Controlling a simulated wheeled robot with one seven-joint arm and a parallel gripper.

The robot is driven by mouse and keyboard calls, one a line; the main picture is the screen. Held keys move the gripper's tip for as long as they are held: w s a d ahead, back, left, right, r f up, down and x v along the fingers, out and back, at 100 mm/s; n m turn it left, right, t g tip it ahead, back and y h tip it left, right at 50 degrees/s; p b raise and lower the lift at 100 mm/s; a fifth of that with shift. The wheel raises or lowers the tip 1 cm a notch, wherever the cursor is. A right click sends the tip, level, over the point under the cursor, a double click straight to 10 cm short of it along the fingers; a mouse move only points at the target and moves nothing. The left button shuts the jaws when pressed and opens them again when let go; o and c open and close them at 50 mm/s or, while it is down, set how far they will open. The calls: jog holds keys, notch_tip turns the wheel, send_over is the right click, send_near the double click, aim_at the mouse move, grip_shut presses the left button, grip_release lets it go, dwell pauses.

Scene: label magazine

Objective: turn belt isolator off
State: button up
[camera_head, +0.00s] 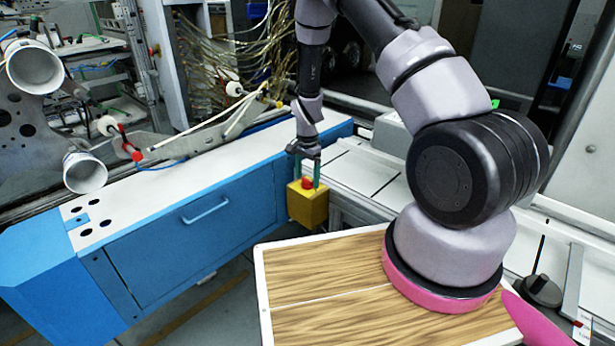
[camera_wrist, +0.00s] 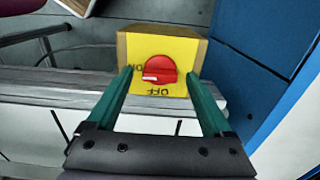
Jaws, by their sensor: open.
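The belt isolator is a yellow box (camera_head: 308,206) with a red rotary knob (camera_head: 307,183) on top, at the end of the blue cabinet. In the wrist view, the yellow face (camera_wrist: 185,50) carries dark lettering, ON at the knob's left and OFF below it, both upside down. The red knob (camera_wrist: 160,66) has a white mark on its lower left, pointing left towards the ON side. My gripper (camera_head: 304,185) points down at the box. Its green fingers are open on either side of the knob, with a visible gap at each side in the wrist view.
The blue cabinet (camera_head: 198,222) with a handle stands left of the box. A white-topped conveyor (camera_head: 360,178) runs behind and right of it. A wood-topped board (camera_head: 320,285) lies in front, below my arm. Loose cables hang at the back.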

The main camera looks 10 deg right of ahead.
grip_shut()
jog(key=shift+n, duration=0.3)
jog(key=n, duration=0.3)
jog(key=shift+n, duration=0.3)
jog(key=n, duration=0.4)
jog(key=shift+n, duration=0.3)
jog(key=n, duration=0.4)
jog(key=shift+n, duration=2.5)
